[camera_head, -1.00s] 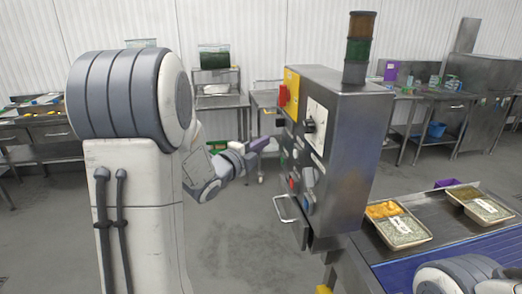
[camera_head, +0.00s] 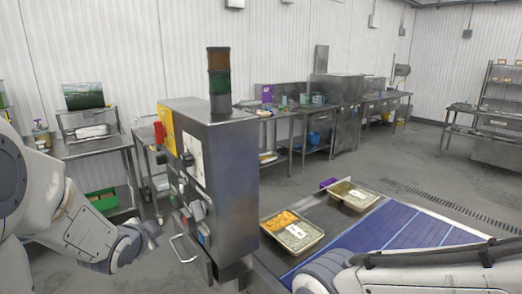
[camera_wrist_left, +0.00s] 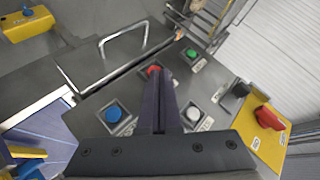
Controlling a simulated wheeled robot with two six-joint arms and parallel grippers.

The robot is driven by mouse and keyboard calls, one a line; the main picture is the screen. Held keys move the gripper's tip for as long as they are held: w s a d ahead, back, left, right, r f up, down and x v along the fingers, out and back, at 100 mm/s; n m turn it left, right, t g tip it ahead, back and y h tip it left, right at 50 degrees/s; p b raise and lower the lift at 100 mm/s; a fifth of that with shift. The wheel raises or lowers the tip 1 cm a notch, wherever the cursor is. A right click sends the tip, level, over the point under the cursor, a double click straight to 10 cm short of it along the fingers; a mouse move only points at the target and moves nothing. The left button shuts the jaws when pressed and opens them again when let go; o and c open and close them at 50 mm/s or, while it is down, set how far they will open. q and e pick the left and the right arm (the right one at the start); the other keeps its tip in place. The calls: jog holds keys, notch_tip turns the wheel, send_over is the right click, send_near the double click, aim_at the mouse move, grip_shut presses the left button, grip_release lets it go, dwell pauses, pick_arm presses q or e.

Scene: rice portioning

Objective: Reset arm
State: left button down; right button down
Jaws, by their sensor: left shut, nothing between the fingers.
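My left gripper (camera_head: 152,232) shows in the head view in front of the steel control cabinet (camera_head: 232,165), on its left side. In the left wrist view its two dark fingers (camera_wrist_left: 159,84) are closed together with nothing between them. They point towards a panel with a red button (camera_wrist_left: 153,71), a green button (camera_wrist_left: 191,53), a blue button (camera_wrist_left: 113,114) and a white button (camera_wrist_left: 193,114). The fingertips overlap the red button's lower edge in that view; I cannot tell whether they touch it. My right arm enters at the lower right of the head view; its gripper is not visible.
A red switch (camera_wrist_left: 269,118) sits on a yellow plate at the panel's side. A signal tower (camera_head: 219,80) stands on the cabinet. Steel tables line the back wall; open floor lies between.

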pick_arm(q)
jog(key=s+d+f+n+g+h, duration=0.1)
jog(key=s+d+f+n+g, duration=0.4)
jog(key=s, duration=0.4)
jog(key=s+d+f+n+g, duration=0.4)
jog(key=s+d, duration=0.3)
jog(key=s, duration=0.2)
jog(key=s+d+r+m+g, duration=0.1)
jog(key=s+d+r+m, duration=0.1)
jog(key=s+d, duration=0.3)
jog(key=s+d+r+m+g+h, duration=0.1)
jog(key=s+d+r+m, duration=0.2)
jog(key=s+d+m, duration=0.2)
jog(key=shift+s+d+r+g, duration=0.3)
jog(key=shift+s+d, duration=0.15)
jog(key=shift+s, duration=0.7)
